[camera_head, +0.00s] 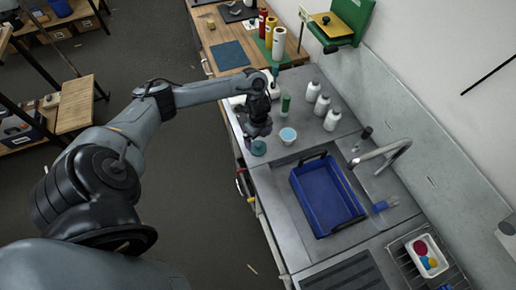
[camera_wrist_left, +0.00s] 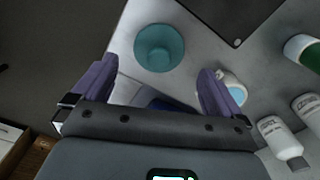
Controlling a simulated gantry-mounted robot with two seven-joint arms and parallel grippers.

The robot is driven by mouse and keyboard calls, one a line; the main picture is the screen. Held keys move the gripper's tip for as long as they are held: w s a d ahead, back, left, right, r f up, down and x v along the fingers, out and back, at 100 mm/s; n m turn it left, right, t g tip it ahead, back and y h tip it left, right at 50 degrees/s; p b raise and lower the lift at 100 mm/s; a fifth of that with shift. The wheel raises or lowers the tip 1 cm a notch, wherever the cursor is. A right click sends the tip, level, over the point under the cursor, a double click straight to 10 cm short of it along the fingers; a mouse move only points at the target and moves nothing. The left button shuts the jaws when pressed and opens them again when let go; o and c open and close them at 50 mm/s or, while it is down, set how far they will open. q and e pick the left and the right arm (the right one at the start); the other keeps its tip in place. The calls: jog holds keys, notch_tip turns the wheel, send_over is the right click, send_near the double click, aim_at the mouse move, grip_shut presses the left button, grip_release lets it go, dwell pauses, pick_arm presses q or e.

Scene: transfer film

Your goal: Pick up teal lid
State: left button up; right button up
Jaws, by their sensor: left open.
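The teal lid (camera_head: 258,148) is a small round piece near the left edge of the grey counter. In the left wrist view the teal lid (camera_wrist_left: 159,47) is round with a darker centre, just beyond and between my fingertips. My left gripper (camera_head: 258,131) is open and empty, close to the lid. In the left wrist view its two purple fingers (camera_wrist_left: 156,78) are spread apart, and nothing is between them. My right gripper is in neither view.
A white cup with light-blue contents (camera_head: 288,135) stands right of the lid; it also shows by my right-hand finger (camera_wrist_left: 232,87). White bottles (camera_head: 322,105) and a green-labelled bottle (camera_head: 285,104) stand behind. A blue tray (camera_head: 325,197) sits in front by the faucet (camera_head: 385,153).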

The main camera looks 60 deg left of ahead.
aim_at(258, 144)
pick_arm(q)
jog(key=shift+s+f, duration=0.1)
jog(key=shift+f, duration=2.6)
jog(key=c, duration=0.9)
